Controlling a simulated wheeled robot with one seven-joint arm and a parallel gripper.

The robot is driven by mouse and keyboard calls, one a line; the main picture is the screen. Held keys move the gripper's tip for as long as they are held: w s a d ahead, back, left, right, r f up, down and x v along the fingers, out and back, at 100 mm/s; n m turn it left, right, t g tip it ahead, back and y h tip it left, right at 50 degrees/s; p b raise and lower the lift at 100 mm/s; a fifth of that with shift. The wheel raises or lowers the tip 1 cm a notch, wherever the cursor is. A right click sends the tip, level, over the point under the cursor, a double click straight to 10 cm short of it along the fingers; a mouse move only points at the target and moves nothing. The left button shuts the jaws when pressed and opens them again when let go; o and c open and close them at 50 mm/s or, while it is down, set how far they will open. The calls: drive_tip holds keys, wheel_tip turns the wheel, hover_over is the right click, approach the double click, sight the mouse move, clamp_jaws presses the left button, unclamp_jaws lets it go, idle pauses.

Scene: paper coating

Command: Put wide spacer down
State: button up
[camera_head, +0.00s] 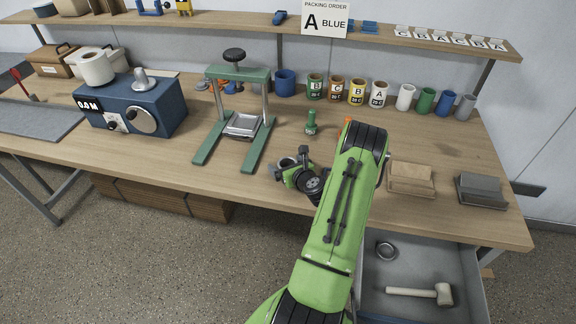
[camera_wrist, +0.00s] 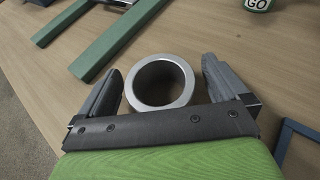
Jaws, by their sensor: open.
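The wide spacer (camera_wrist: 160,106), a silver ring, lies flat between the fingers of my gripper (camera_wrist: 161,72) in the wrist view. It appears to rest on the wooden bench. My gripper is open, with a finger on each side of the ring and a small gap on both sides. In the head view, my gripper (camera_head: 298,172) is low over the bench's front edge, right of the green press (camera_head: 238,74). The ring (camera_head: 287,162) shows there partly behind the gripper.
The blue machine (camera_head: 130,105) is left; a wooden block (camera_head: 410,178) and grey block (camera_head: 481,190) are right. Labelled cans line the back. The open drawer (camera_head: 420,275) holds a mallet (camera_head: 420,292) and a small ring (camera_head: 386,250).

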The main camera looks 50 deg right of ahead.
drive_tip(key=shift+s+r, duration=0.2)
drive_tip(key=shift+r, duration=0.05)
drive_tip(key=v, duration=1.1)
drive_tip(key=shift+s+a+r, duration=0.15)
drive_tip(key=shift+s, duration=0.1)
drive_tip(key=w+a+r+n+g+y, duration=0.1)
drive_tip(key=w+a+r+n+y, duration=0.2)
drive_tip(key=a+n, duration=0.45)
drive_tip(key=w+a+r+n+g+y, duration=0.1)
drive_tip(key=w+a+r+n+y, duration=0.25)
drive_tip(key=a+n, duration=0.4)
drive_tip(key=w+a+r+n+g+y, duration=0.1)
drive_tip(key=w+a+r+n+y, duration=0.25)
drive_tip(key=a+n, duration=0.4)
drive_tip(key=s+a+r+n+g+h, duration=0.25)
drive_tip(key=s+a+r+n, duration=0.4)
drive_tip(key=a+n, duration=0.55)
drive_tip(key=s+r+n+h, duration=0.1)
drive_tip(key=s+r+n, duration=0.3)
drive_tip(key=s+n, duration=0.3)
drive_tip(key=s+a+g, duration=0.1)
drive_tip(key=s, duration=0.2)
drive_tip(key=shift+s+r, duration=0.2)
drive_tip(key=shift+r, duration=0.05)
